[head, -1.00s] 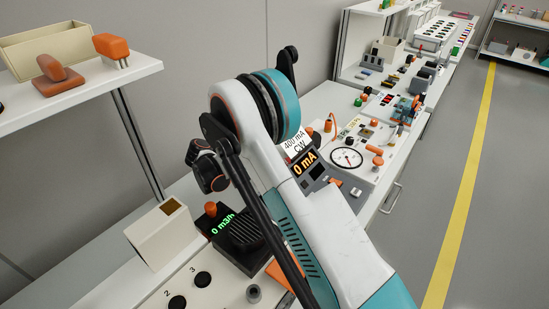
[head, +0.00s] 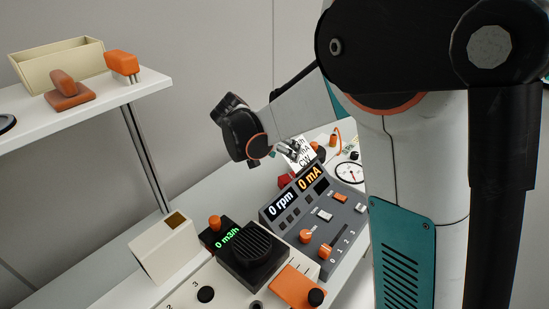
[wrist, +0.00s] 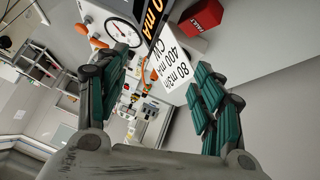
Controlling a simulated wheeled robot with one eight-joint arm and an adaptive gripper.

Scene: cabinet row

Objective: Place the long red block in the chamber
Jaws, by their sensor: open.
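No clearly long red block shows. A red box with lettering (wrist: 203,17) lies beyond the card in the wrist view; a red patch beside the console in the head view (head: 284,181) may be the same box. I cannot tell which thing is the chamber; a cream box with a square brown opening on top (head: 165,248) stands on the bench at the left. My gripper (head: 289,149) is raised over the back of the bench, near the white card (head: 301,154). In the wrist view my gripper (wrist: 157,82) has its fingers spread, with nothing held between them.
A black unit reading 0 m3/h (head: 245,252) and a grey console reading 0 rpm and 0 mA (head: 318,205) stand on the bench. A shelf (head: 140,82) at upper left bears an open cream tray (head: 58,68) and orange pieces. My arm hides the right side.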

